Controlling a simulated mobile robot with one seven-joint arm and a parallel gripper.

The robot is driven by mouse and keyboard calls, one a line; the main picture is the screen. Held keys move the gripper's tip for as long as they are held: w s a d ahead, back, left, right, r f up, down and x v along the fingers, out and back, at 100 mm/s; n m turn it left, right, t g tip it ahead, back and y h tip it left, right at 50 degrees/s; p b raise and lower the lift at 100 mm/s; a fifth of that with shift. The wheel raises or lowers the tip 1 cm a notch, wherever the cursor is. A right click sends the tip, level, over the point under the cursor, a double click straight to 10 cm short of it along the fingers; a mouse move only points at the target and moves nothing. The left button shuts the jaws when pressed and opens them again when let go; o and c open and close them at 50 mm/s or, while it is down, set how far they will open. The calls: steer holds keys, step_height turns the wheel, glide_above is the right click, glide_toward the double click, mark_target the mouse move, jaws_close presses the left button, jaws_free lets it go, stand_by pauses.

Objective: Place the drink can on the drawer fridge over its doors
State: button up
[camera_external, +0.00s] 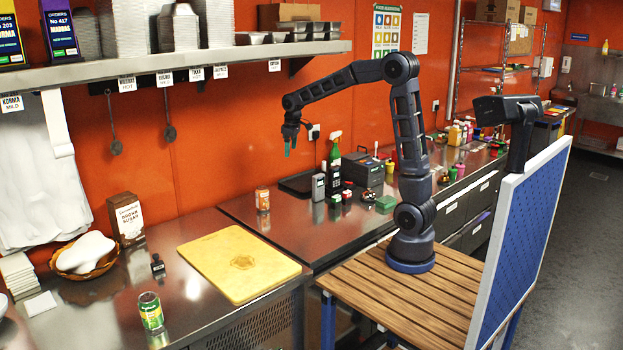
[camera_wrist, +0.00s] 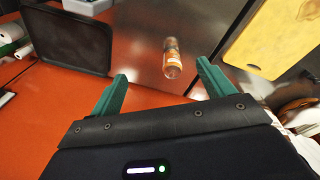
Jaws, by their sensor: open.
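My gripper (camera_external: 289,146) hangs above the right-hand steel counter, pointing down, open and empty. In the wrist view its two green fingers (camera_wrist: 162,82) stand apart. An orange-and-white drink can (camera_external: 262,199) stands on that counter near its left end, below and left of my gripper. In the wrist view the can (camera_wrist: 172,58) shows beyond the gap between the fingers, untouched. A green-and-yellow can (camera_external: 151,312) stands on the left counter's front part. Labelled drawer fronts (camera_external: 451,209) show below the right counter; I cannot tell which unit is the drawer fridge.
A yellow cutting board (camera_external: 240,262) lies on the left counter; it also shows in the wrist view (camera_wrist: 272,38). A dark tray (camera_external: 300,184), spray bottle (camera_external: 335,152) and small boxes stand right of the orange can. A shelf (camera_external: 190,63) overhangs the left. Steel around the can is clear.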

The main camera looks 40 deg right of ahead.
steer(key=s+d+r+m+t, duration=0.1)
steer(key=s+d+r, duration=0.1)
steer(key=s, duration=0.3)
steer(key=s+d+r+m, duration=0.1)
steer(key=s+d+r, duration=0.15)
steer(key=s, duration=0.25)
steer(key=s+d+f+m+t, duration=0.1)
steer(key=s+d+m, duration=0.1)
steer(key=s, duration=1)
steer(key=s+d+f+m+t, duration=0.1)
steer(key=s+d, duration=0.3)
steer(key=s, duration=0.9)
steer(key=shift+d+m, duration=0.2)
steer(key=shift+m, duration=0.5)
